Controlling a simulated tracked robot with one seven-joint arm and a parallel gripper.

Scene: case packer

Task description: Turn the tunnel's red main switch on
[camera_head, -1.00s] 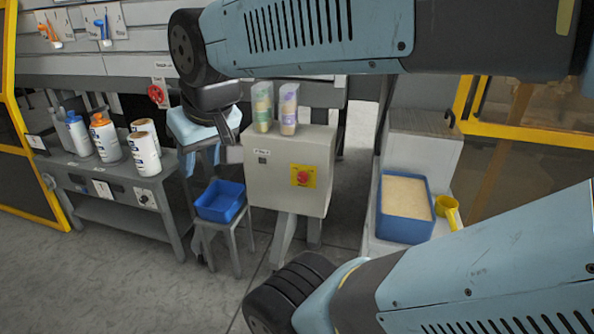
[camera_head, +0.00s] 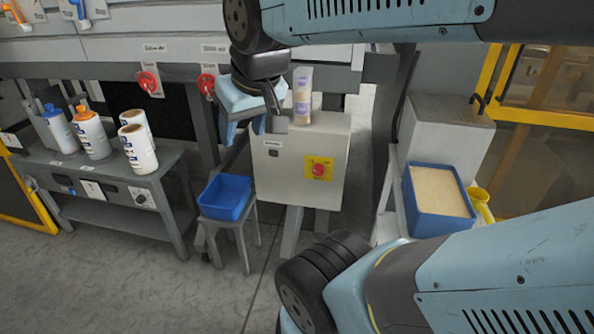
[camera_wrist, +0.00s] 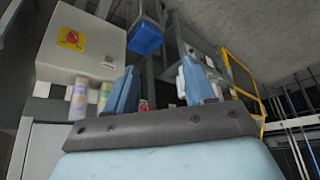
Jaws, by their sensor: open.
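A red knob on a yellow plate (camera_head: 319,169) sits on the front of a grey cabinet (camera_head: 289,190). It also shows at the upper left of the wrist view (camera_wrist: 72,39). Two more red rotary switches, a left one (camera_head: 149,82) and a right one (camera_head: 207,84), hang under small labels on the rail behind. The labels are too small to read surely, so I cannot tell which is the tunnel's. My gripper (camera_head: 262,104) is open and empty, in front of the cabinet's upper left and right of the right switch. Its two blue fingers stand apart in the wrist view (camera_wrist: 160,88).
A clear tube (camera_head: 302,97) stands on the cabinet. A blue bin (camera_head: 225,197) rests on a small stool. Bottles (camera_head: 92,135) stand on the left bench (camera_head: 110,188). A blue tub (camera_head: 411,205) is at the right. Open floor lies at the lower left.

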